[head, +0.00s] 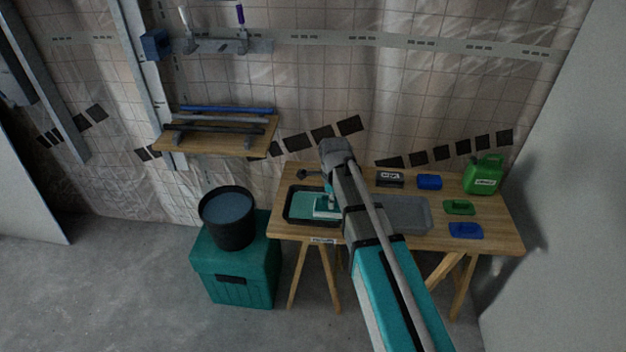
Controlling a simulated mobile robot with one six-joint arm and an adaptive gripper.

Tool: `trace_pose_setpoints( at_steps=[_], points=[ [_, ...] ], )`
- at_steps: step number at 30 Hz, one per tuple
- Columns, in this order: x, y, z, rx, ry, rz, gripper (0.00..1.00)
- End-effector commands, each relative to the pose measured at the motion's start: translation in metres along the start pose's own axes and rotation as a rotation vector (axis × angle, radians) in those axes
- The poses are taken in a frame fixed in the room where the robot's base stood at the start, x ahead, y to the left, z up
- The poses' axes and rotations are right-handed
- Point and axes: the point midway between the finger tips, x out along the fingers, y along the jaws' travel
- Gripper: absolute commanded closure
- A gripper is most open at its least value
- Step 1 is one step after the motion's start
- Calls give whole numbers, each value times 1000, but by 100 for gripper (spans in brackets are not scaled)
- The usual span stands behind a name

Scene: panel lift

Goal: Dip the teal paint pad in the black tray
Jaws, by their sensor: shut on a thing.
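The black tray (300,223) lies on the left part of the wooden workbench, with a flat teal surface inside it. The teal paint pad (322,212) is in the right part of the tray area, over or on that surface; I cannot tell whether it touches. My gripper (332,197) is small and dark here, partly hidden by my arm, just above the pad and shut on it. My arm comes from the lower right and covers the right edge of the tray.
A grey tray (412,214) sits right of my arm on the workbench (490,240). Blue pad (466,230), green pad (459,207), another blue item (429,182) and a green jug (484,175) stand further right. A black bucket (228,235) stands on a teal box (235,280) at left.

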Motion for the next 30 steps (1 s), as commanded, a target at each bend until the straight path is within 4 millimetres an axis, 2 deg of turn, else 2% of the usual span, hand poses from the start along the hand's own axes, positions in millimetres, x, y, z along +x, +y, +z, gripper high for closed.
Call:
trace_pose_setpoints(
  at_steps=[1,6,13,18,30],
  points=[
    [2,-14,7,-1,0,0,100],
    [7,-51,28,-3,0,0,100],
    [12,-93,53,-1,0,0,100],
    [13,-104,61,-2,0,0,100],
    [13,-103,62,-2,0,0,100]
  ],
)
